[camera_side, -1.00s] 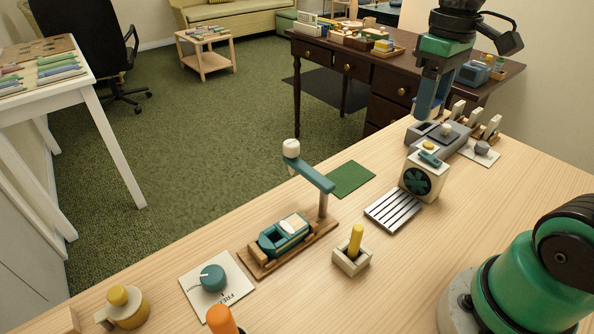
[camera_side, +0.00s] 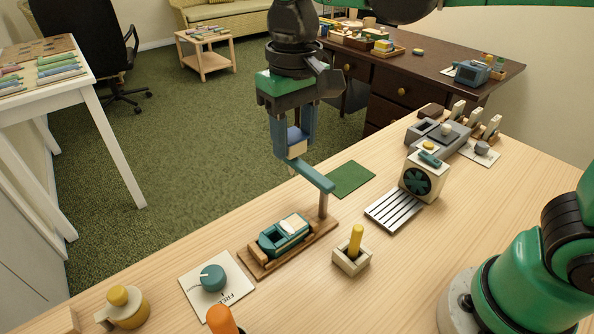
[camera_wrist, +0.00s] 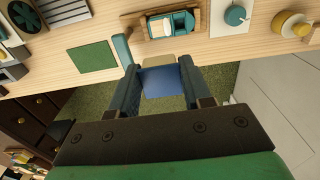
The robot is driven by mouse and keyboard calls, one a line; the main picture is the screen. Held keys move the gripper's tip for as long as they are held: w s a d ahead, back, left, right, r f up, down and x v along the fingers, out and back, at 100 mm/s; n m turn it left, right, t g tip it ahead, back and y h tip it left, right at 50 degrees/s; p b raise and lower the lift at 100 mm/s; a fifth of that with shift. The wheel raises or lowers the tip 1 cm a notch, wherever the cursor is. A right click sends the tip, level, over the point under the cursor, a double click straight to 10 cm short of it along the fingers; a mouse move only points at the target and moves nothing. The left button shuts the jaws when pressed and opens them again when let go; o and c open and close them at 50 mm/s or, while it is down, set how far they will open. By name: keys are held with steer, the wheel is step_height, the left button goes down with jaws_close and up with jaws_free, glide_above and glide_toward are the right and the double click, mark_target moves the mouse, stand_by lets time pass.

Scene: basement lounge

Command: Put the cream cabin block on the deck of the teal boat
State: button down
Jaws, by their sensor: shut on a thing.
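The teal boat (camera_side: 276,244) lies on a wooden cradle base (camera_side: 256,268), with a whitish patch on its deck; it also shows at the top of the wrist view (camera_wrist: 181,20). My gripper (camera_side: 296,143) is shut on the cream cabin block (camera_side: 297,149), which looks blue on its upper part. In the wrist view the block's blue face (camera_wrist: 163,84) sits between the fingers with a cream strip beyond it. The block is in the air, up and behind the boat, and not touching it.
The crane post (camera_side: 323,205) rises from the cradle's right end. A dial card (camera_side: 211,280), a yellow peg in a holder (camera_side: 355,243), a slatted grill (camera_side: 393,210) and a fan box (camera_side: 424,178) stand around. A green mat (camera_side: 351,179) lies behind the crane.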

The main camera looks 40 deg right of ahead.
mark_target(296, 226)
step_height(296, 226, down, 14)
steer(key=shift+f, duration=0.1)
stand_by(0.4)
steer(key=shift+c, duration=1.9)
jaws_free()
steer(key=shift+f, duration=0.15)
step_height(296, 226, up, 12)
steer(key=shift+r, duration=0.1)
steer(key=shift+s+d, duration=0.1)
steer(key=shift+d, duration=0.3)
steer(key=s+d+f+t, duration=0.2)
steer(key=s+d+t, duration=0.1)
steer(key=d+t, duration=0.4)
steer(key=d, duration=0.2)
steer(key=shift+d+f, duration=0.15)
steer(key=shift+d, duration=0.25)
